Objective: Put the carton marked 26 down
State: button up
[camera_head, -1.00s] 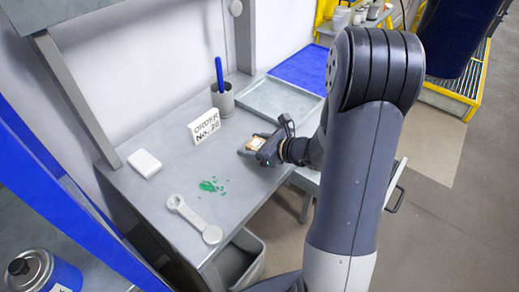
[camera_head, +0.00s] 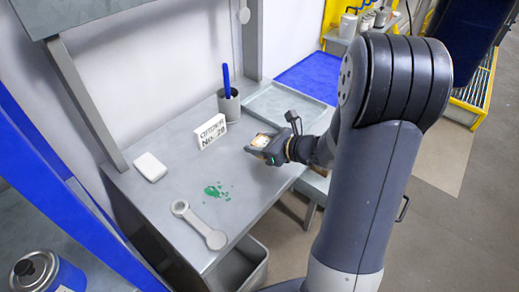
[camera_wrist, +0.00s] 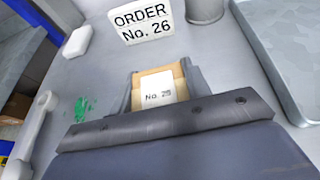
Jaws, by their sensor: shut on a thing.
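The carton (camera_wrist: 158,86) is a small tan box with a white label; in the wrist view the label reads "No." and a blurred number that looks like 26. My gripper (camera_head: 262,147) is shut on it, with a grey finger on each side. In the head view the carton (camera_head: 261,141) is over the grey bench top (camera_head: 168,190). I cannot tell whether its underside touches the bench. A white sign (camera_head: 210,131) stands upright just beyond it; in the wrist view it reads "ORDER No. 26" (camera_wrist: 141,20).
A grey cup with a blue pen (camera_head: 229,104) stands behind the sign. An empty grey tray (camera_head: 285,107) lies to the right. A white block (camera_head: 150,167), a green spill (camera_head: 217,191) and a grey wrench-shaped tool (camera_head: 200,226) are on the left and front. Bare bench lies between them.

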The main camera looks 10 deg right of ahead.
aim_at(258, 138)
notch_tip(258, 138, up, 7)
jog(key=shift+f+p, duration=0.15)
jog(key=shift+p, duration=0.2)
jog(key=shift+w+a+f, duration=0.1)
jog(key=shift+w+f, duration=0.05)
jog(key=shift+w, duration=0.25)
jog(key=w+f+m+h, duration=0.1)
jog(key=f+m+t+h, duration=0.1)
jog(key=w+d+f+m+t+h, duration=0.1)
jog(key=f, duration=0.1)
jog(key=shift+w+f+m+h, duration=0.1)
jog(key=shift+w+m+h, duration=0.2)
jog(key=shift+m, duration=0.1)
jog(key=shift+d+f+m+t+h, duration=0.15)
jog(key=shift+f+m+h, duration=0.15)
jog(key=shift+f, duration=0.2)
jog(key=shift+d+f+m+t+h, duration=0.1)
jog(key=shift+f+m+t+h, duration=0.15)
jog(key=shift+f, duration=0.2)
